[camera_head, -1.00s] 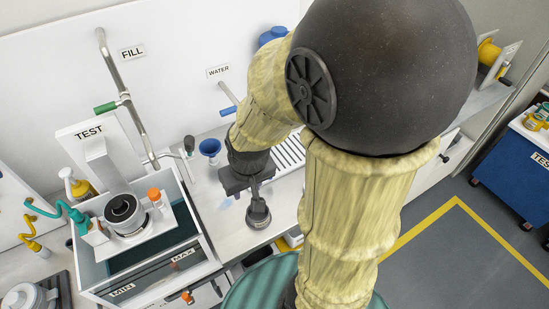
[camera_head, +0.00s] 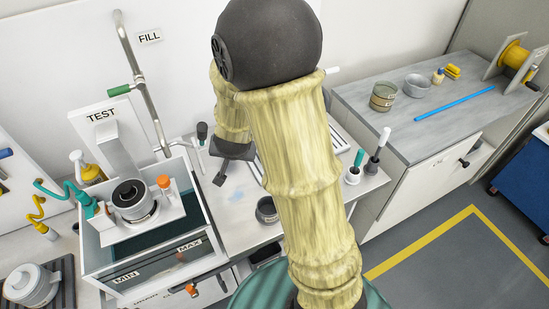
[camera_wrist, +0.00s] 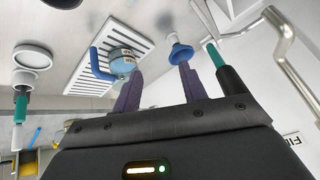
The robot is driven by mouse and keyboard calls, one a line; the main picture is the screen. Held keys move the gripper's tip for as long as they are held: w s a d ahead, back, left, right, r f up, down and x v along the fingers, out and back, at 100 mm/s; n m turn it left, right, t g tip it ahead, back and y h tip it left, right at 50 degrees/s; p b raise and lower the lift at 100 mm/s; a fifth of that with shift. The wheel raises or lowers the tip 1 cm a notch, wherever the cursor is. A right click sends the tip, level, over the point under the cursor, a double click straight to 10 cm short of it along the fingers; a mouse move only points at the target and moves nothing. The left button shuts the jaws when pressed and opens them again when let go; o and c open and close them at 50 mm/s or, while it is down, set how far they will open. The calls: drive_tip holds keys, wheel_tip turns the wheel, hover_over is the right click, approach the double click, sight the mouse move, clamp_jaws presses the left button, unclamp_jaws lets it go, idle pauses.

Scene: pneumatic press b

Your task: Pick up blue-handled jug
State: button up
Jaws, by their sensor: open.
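The blue-handled jug (camera_wrist: 121,62) shows in the wrist view on a white slotted drain grate (camera_wrist: 88,78). Its clear, bluish body has a bright blue handle (camera_wrist: 99,64) on the left side. In the head view I cannot see the jug; my arm covers that part of the bench. My gripper (camera_wrist: 160,70) is open, with its two purple fingers apart and nothing between them. The jug appears beyond the left fingertip, apart from it as far as I can tell. In the head view my gripper (camera_head: 219,180) hangs over the bench, left of my arm.
A blue funnel (camera_wrist: 181,52) appears beyond the right fingertip. A chrome pipe (camera_wrist: 291,65) stands at the wrist view's right. In the head view, a water tank (camera_head: 120,280) stands left of my gripper and a dark round pot (camera_head: 267,210) sits at the bench front. The right-hand counter (camera_head: 400,115) is partly clear.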

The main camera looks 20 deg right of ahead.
drive_tip(key=w+d+f+m+h+b, duration=0.2)
drive_tip(key=f+m+h, duration=0.1)
drive_tip(key=f, duration=0.2)
drive_tip(key=w+d+f+m+h+b, duration=0.1)
drive_tip(key=w+d+f+m+h, duration=0.2)
drive_tip(key=f, duration=0.2)
drive_tip(key=s+d+f+m+g+h+b, duration=0.2)
drive_tip(key=s+d+f+m+g+h, duration=0.1)
drive_tip(key=h, duration=0.3)
drive_tip(key=shift+s+f+m+g, duration=0.3)
drive_tip(key=shift+s+f+g, duration=0.1)
drive_tip(key=shift+s+f, duration=0.3)
drive_tip(key=shift+d, duration=0.15)
drive_tip(key=x, duration=0.6)
drive_tip(key=shift+r, duration=0.1)
drive_tip(key=shift+w+d+f, duration=0.1)
drive_tip(key=shift+d+f, duration=0.1)
drive_tip(key=shift+d, duration=0.1)
